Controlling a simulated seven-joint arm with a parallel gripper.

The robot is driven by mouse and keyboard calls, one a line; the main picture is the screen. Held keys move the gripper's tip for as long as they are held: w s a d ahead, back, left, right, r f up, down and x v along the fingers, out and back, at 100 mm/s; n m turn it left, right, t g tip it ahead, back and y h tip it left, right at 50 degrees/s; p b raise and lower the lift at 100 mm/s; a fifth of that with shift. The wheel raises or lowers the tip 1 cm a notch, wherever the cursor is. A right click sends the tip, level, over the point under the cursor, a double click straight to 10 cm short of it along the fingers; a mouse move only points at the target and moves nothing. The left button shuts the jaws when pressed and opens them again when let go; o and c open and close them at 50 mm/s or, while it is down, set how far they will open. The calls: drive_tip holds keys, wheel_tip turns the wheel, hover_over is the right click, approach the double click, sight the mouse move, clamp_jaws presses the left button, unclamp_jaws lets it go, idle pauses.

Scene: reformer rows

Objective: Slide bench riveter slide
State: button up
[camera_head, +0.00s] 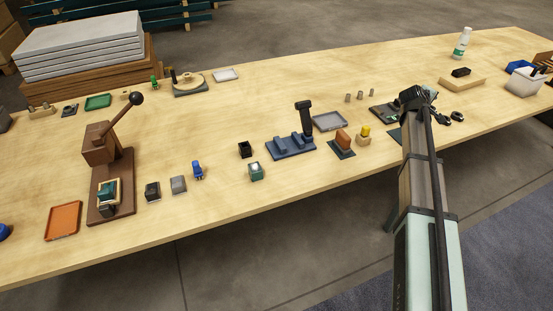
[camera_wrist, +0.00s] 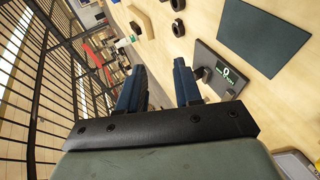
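The frames do not label the bench riveter. A blue fixture (camera_head: 290,147) at the table's middle has low blocks on its base and an upright black handle (camera_head: 305,117) at its right end; it may be the riveter with its slide. A brown lever press (camera_head: 105,160) with a black ball knob stands at the left. My gripper (camera_head: 416,97) is over the right part of the table, well to the right of the blue fixture. In the wrist view my gripper (camera_wrist: 159,66) has its two fingers apart with nothing between them. Neither the blue fixture nor the press shows there.
A dark plate device with a green mark (camera_wrist: 222,84), a dark mat (camera_wrist: 262,38) and black rings (camera_wrist: 178,28) lie near my gripper.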

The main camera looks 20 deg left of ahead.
drive_tip(key=a+r+n+y, duration=0.1)
drive_tip(key=a+r, duration=0.4)
drive_tip(key=a, duration=0.5)
drive_tip(key=a+r+n+y, duration=0.1)
drive_tip(key=a+r, duration=0.4)
drive_tip(key=a, duration=0.4)
drive_tip(key=s+a+f+n+g+y, duration=0.15)
drive_tip(key=s+a, duration=0.45)
drive_tip(key=a, duration=0.6)
drive_tip(key=s+a+f+n+g+y, duration=0.1)
drive_tip(key=s+a+f+n, duration=0.15)
drive_tip(key=s+a, duration=0.65)
drive_tip(key=s+a+f+n+g+y, duration=0.1)
drive_tip(key=s+a+f+y, duration=0.2)
drive_tip(key=a, duration=1.2)
drive_tip(key=n+g+h, duration=0.2)
drive_tip(key=n+g, duration=0.6)
approach(104, 207)
wheel_tip(104, 207, down, 10)
drive_tip(key=shift+w+a+f, duration=0.15)
drive_tip(key=shift+w, duration=0.05)
